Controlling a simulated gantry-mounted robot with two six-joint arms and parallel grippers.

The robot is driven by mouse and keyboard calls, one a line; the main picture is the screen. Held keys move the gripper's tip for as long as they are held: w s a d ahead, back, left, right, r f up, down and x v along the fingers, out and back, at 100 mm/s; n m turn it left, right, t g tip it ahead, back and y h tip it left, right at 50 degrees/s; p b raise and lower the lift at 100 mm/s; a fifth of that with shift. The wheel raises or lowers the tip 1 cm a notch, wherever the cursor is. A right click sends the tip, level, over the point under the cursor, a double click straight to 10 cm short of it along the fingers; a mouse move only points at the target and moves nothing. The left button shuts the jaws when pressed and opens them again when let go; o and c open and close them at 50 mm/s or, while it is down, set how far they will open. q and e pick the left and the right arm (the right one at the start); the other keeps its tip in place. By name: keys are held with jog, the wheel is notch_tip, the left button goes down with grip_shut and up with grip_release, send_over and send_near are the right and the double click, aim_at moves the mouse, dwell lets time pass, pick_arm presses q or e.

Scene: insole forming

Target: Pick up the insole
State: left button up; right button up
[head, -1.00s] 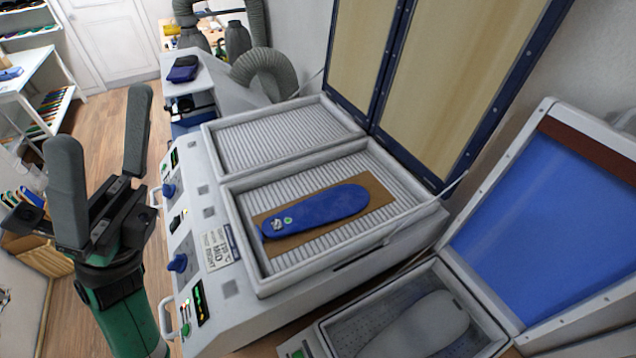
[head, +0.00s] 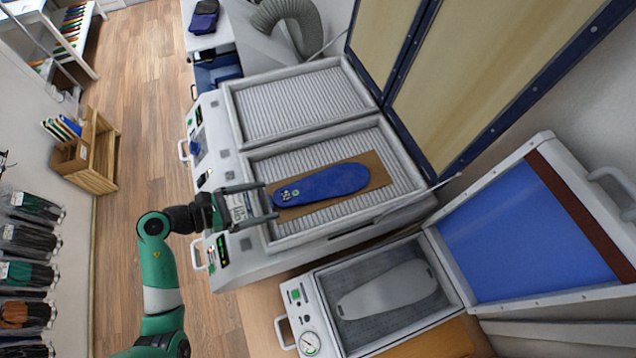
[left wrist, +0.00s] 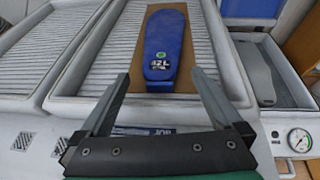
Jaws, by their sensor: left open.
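The blue insole (head: 330,182) lies flat on a brown board (head: 379,171) in the nearer ribbed tray (head: 402,193) of the grey heating machine. In the left wrist view the insole (left wrist: 165,40) points away from me, with a "42 L" label and a green dot at its near end. My left gripper (head: 272,201) is open and empty at the tray's front edge, its fingertips close to the insole's labelled end. In the left wrist view its two fingers (left wrist: 157,88) stand apart on either side of that near end. Whether they touch anything cannot be told. My right gripper is not seen.
A second ribbed tray (head: 290,103) beside it is empty. The raised lid (head: 440,70) stands behind the trays. A press (head: 325,290) with a grey insole-shaped form (head: 388,289) and an open blue lid (head: 530,230) stands at the lower right.

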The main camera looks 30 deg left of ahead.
aim_at(289, 195)
pick_arm(q)
jog(key=x, duration=0.5)
jog(key=shift+w+d+f+p, duration=0.2)
jog(key=shift+d+p, duration=0.05)
jog(key=shift+p, duration=0.15)
jog(key=c, duration=1.2)
